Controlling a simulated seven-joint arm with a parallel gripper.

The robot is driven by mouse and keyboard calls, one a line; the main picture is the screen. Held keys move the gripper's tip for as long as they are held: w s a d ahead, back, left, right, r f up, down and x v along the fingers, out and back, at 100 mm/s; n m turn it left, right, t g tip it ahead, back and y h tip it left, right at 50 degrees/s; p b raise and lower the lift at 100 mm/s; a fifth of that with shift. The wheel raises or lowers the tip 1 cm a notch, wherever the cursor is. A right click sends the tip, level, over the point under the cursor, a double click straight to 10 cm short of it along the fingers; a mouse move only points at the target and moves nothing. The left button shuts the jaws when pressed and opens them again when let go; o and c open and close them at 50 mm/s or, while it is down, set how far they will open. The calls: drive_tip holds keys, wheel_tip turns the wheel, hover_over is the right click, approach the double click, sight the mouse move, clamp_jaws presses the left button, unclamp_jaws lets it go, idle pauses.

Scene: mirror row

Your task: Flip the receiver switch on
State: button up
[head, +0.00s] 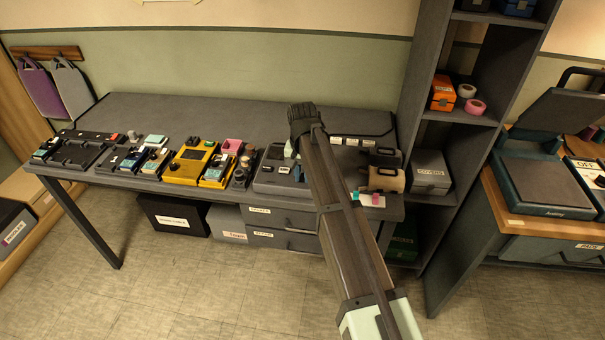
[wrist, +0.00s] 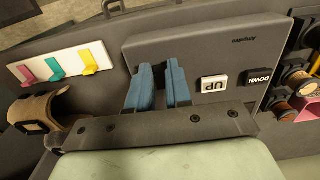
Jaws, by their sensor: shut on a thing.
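A grey box (head: 272,184) stands near the front of the bench, right of the pedals. In the wrist view this box (wrist: 222,52) carries a white UP plate (wrist: 212,86) and a dark DOWN plate (wrist: 254,81). My gripper (wrist: 162,72) is over the box, with two blue fingers beside the UP plate. They are nearly together, shut on a small part that they hide, seemingly the receiver switch. In the head view my gripper (head: 297,173) is low at the box's right side, partly behind my arm. The switch's position cannot be seen.
A yellow pedal (head: 190,165) and several other pedals crowd the bench to the left. A white strip with coloured hooks (wrist: 62,68) and a tan roll (wrist: 36,108) lie near the box. A shelf unit (head: 408,105) rises at the right. The bench's rear is clear.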

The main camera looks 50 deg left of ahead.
clamp_jaws()
drive_tip(key=shift+w+a+r+g+h, duration=0.1)
drive_tip(key=shift+w+a+g+h, duration=0.15)
drive_tip(key=shift+a+g+h, duration=0.25)
drive_tip(key=shift+d+g+h, duration=0.1)
drive_tip(key=shift+g+h, duration=0.6)
drive_tip(key=o, duration=0.7)
unclamp_jaws()
drive_tip(key=shift+o, duration=0.2)
drive_tip(key=shift+r, duration=0.1)
